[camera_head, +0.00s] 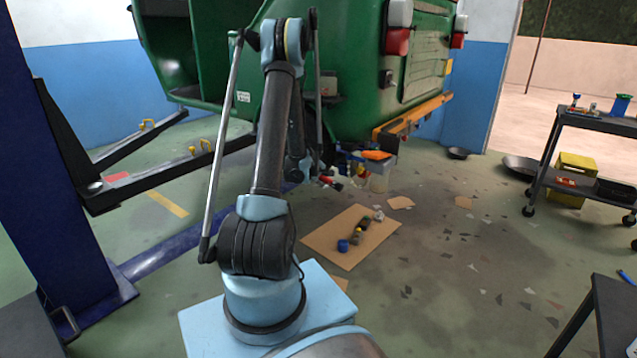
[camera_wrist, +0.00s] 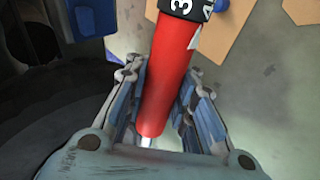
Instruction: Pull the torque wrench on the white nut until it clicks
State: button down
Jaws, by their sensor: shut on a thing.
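In the wrist view a red cylindrical handle (camera_wrist: 168,85) with a black, white-numbered collar at its upper end lies between the fingers; I take it for the torque wrench. My gripper (camera_wrist: 160,92) is shut on this handle, with one grey-blue finger on each side. The rest of the wrench runs out of the top of the wrist view. In the head view my own arm hides most of the gripper, under the green vehicle. I cannot make out the white nut in either view.
The green vehicle (camera_head: 345,70) stands close around my arm. A blue lift post (camera_head: 45,150) with black arms is at left. A cardboard sheet (camera_head: 325,240) with small parts lies on the floor. A dark cart (camera_head: 590,125) stands at right. The floor between is mostly open.

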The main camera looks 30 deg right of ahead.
jog(key=d, duration=0.1)
jog(key=w+d, duration=0.1)
jog(key=d, duration=0.1)
jog(key=shift+w+d, duration=0.1)
jog(key=shift+d, duration=0.1)
jog(key=shift+d+r, duration=0.1)
jog(key=shift+d, duration=0.2)
dwell(1.9)
jog(key=shift+w+d, duration=0.35)
jog(key=shift+d, duration=0.4)
dwell(1.2)
dwell(0.4)
